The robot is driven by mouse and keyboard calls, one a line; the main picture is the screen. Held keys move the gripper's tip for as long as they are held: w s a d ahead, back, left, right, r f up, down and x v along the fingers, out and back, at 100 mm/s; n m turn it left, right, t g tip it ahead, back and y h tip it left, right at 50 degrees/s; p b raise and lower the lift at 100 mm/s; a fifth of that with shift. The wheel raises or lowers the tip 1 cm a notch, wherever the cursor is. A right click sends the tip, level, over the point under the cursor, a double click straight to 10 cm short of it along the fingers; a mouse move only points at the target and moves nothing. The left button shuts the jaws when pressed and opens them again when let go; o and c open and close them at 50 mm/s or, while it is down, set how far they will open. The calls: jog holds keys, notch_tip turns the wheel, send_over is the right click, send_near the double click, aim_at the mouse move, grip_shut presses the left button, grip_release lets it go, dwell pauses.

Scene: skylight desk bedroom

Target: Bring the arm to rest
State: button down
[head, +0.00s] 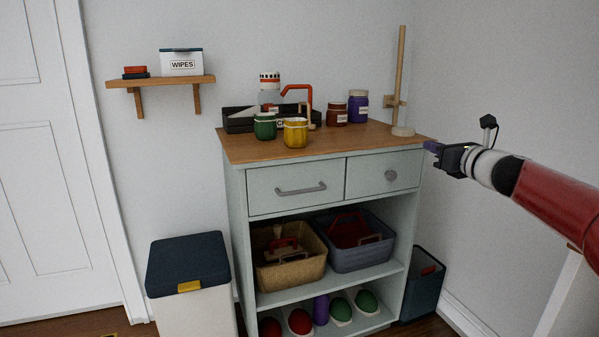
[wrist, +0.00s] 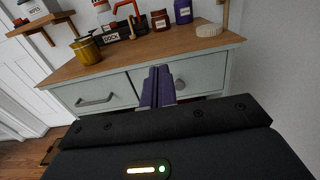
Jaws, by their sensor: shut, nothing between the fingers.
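My gripper (head: 432,147) is at the right in the head view, at about the height of the cabinet top and beside its right end. Its purple fingers are together with nothing between them. In the wrist view the shut fingers (wrist: 157,87) point toward the cabinet's drawer fronts. The cabinet (head: 296,174) is pale green-grey with a wooden top (head: 345,140). I cannot tell the exact gap between the fingertips and the cabinet.
On the cabinet top stand a green jar (head: 264,127), a yellow jar (head: 295,133), a red-brown jar (head: 337,114), a purple jar (head: 358,106) and a wooden post (head: 400,70). A lidded bin (head: 188,265) stands left. A wall shelf (head: 160,83) holds a wipes box (head: 181,63).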

jog(key=s+a+f+n+g, duration=0.3)
jog(key=a+f+n, duration=0.25)
jog(key=a, duration=0.35)
jog(key=s+a+f+n+g, duration=0.35)
jog(key=a+n, duration=0.25)
jog(key=a, duration=0.3)
jog(key=s+a+f+n+g+h, duration=0.2)
jog(key=s+a+f+n, duration=0.3)
jog(key=s, duration=0.4)
jog(key=s+d+f+n+g+h, duration=0.1)
jog(key=s+d+f+n, duration=0.1)
jog(key=s+n, duration=0.3)
jog(key=s+d+f+n+g+h, duration=0.1)
jog(key=s+f+n, duration=0.3)
jog(key=s, duration=0.8)
jog(key=s+d+f+n+g+h, duration=0.1)
jog(key=s+d+f+n+h, duration=0.1)
jog(key=s+n, duration=0.4)
jog(key=s+d+f, duration=0.1)
jog(key=s, duration=0.2)
jog(key=shift+d+f, duration=0.2)
jog(key=shift+n, duration=0.25)
